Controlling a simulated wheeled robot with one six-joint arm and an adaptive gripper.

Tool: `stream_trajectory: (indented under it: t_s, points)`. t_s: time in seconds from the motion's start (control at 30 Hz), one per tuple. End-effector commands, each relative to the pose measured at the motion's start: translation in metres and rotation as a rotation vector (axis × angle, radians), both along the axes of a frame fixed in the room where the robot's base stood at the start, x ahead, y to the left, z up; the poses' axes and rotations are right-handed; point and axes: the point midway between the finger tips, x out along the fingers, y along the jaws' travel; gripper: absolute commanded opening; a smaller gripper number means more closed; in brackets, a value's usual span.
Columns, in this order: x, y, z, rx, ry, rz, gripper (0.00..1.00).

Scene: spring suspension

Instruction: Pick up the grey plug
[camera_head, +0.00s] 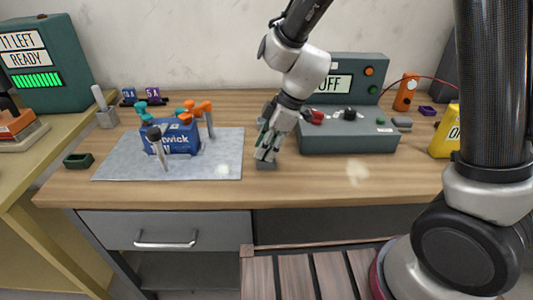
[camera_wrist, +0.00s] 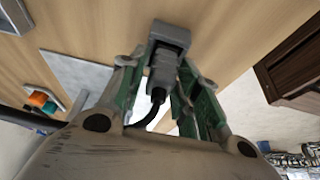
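The grey plug (camera_wrist: 163,68) sits between the two green-sided fingers of my gripper (camera_wrist: 166,70) in the wrist view. A black cable runs from its near end toward my wrist. Beyond it is a wider grey block (camera_wrist: 171,36); I cannot tell whether this is part of the plug or a separate piece. The fingers lie close along both sides of the plug, but whether they press on it is unclear. In the head view my gripper (camera_head: 266,148) points down at the table, just right of the grey mat, with a small grey block (camera_head: 266,165) under its tips.
A grey mat (camera_head: 222,165) holds a blue box (camera_head: 182,138) with orange and teal pieces on and around it. A grey-green control box (camera_head: 350,139) with an OFF display stands close right of my gripper.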

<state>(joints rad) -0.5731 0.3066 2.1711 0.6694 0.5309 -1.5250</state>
Motion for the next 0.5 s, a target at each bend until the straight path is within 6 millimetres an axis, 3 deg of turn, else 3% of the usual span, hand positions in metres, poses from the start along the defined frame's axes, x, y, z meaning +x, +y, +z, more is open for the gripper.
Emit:
stream_trajectory:
  t_s: [0.03, 0.13, 0.5]
  points:
    - [0.0, 0.0, 0.0001, 0.0, 0.0, 0.0, 0.17]
    - [0.0, -0.0002, 0.0001, 0.0, 0.0, 0.0, 0.0]
    - [0.0003, 0.0003, 0.0077, 0.002, -0.002, 0.001, 0.0]
